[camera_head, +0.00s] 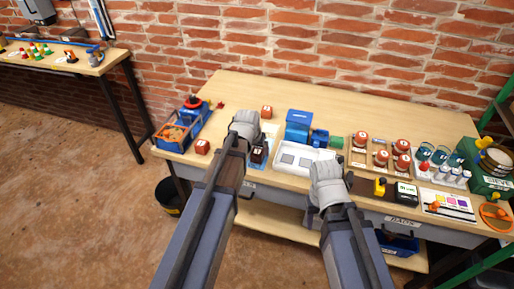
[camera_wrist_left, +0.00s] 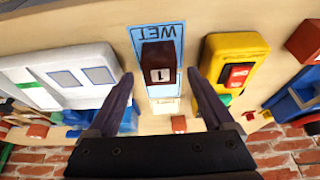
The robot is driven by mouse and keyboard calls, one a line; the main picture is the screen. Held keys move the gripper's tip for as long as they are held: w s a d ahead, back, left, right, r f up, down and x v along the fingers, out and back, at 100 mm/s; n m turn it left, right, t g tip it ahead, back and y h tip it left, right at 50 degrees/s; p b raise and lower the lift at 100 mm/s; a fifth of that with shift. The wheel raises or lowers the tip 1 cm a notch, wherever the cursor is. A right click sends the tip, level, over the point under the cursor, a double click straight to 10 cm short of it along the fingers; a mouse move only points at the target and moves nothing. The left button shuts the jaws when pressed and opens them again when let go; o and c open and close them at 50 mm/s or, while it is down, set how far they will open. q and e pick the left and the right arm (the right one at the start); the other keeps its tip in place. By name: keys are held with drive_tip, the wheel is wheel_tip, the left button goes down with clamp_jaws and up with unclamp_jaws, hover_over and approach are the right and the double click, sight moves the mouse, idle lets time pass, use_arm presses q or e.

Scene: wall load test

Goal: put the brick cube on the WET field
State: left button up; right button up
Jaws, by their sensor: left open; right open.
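A dark red-brown brick cube (camera_wrist_left: 158,62) with a white label "1" stands on the blue-edged WET field (camera_wrist_left: 169,34) in the left wrist view. In the head view the dark cube (camera_head: 258,154) shows just beside my left gripper (camera_head: 256,146), partly covered. My left gripper (camera_wrist_left: 160,74) is open, with one finger on each side of the cube and a gap to it on both sides. My right gripper (camera_head: 328,176) hangs over the front right of the white tray; its fingertips are hidden.
A white tray (camera_head: 300,160) lies right of the field. A yellow device (camera_wrist_left: 236,49) stands close on the other side. Other red cubes (camera_head: 202,147) (camera_head: 267,111), a blue crate (camera_head: 181,130), a blue machine (camera_head: 299,123) and a wooden tray of jars (camera_head: 359,163) surround it. The back of the table is free.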

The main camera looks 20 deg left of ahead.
use_arm(q)
drive_tip(key=p+v, duration=0.7)
drive_tip(key=v, duration=0.1)
drive_tip(key=s+d+m+g, duration=0.1)
drive_tip(key=s+d+g, duration=0.1)
drive_tip(key=s+d, duration=0.4)
drive_tip(key=s+d+f+m+g+y, duration=0.1)
drive_tip(key=s+d+m+g, duration=0.1)
drive_tip(key=s+d, duration=0.5)
drive_tip(key=s+g, duration=0.1)
drive_tip(key=s, duration=0.5)
drive_tip(key=shift+s+d+f+y+b, duration=0.2)
drive_tip(key=shift+s+y+b, duration=0.05)
drive_tip(key=shift+y+b, duration=0.05)
